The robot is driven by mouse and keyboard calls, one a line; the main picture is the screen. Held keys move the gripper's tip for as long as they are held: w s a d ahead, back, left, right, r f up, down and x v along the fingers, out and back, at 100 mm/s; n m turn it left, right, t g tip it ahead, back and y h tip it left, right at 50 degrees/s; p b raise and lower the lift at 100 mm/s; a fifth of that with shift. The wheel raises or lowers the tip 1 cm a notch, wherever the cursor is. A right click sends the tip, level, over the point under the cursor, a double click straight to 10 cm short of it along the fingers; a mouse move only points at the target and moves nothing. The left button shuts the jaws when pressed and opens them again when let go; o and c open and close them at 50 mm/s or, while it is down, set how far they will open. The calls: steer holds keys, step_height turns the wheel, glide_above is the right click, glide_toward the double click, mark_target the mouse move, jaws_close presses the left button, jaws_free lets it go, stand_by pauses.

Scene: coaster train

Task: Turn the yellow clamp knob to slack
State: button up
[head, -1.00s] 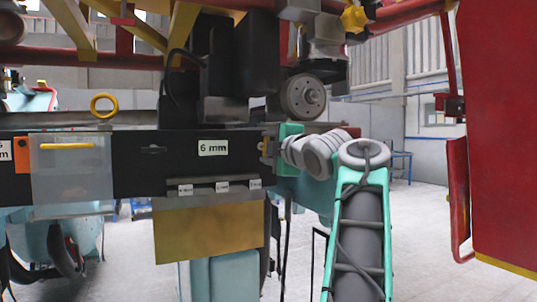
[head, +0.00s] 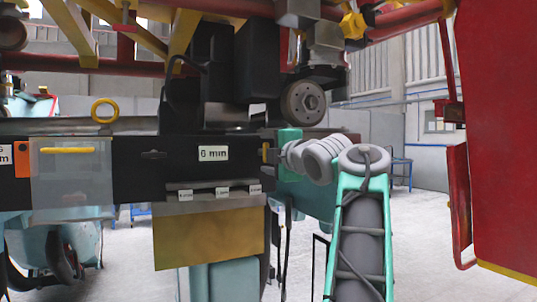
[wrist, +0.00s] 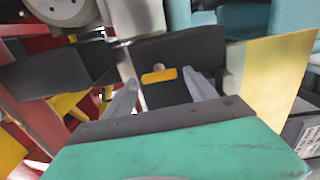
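A small yellow bar-shaped knob (wrist: 159,76) sits on the end of a black block in the wrist view. It lies between the fingertips of my gripper (wrist: 160,80). The fingers are open and stand apart on either side of it, with no clear contact. In the head view a small yellowish piece (head: 265,152) shows at the right end of the black beam (head: 135,170), beside my teal hand; it looks like the same knob. My fingers are mostly hidden there. A yellow lobed knob (head: 353,24) also shows at the upper right.
A yellow ring (head: 104,110) and a clear cover (head: 72,180) with a yellow handle are on the left. The beam carries a "6 mm" label (head: 213,153). A brass-coloured plate (head: 210,235) hangs below. A round wheel (head: 303,102) is above my wrist. A red panel (head: 505,130) stands right.

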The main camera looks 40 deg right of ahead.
steer(key=shift+o, duration=0.3)
steer(key=b+v, duration=0.1)
steer(key=v, duration=0.6)
steer(key=shift+s, duration=0.4)
steer(key=shift+a, duration=0.15)
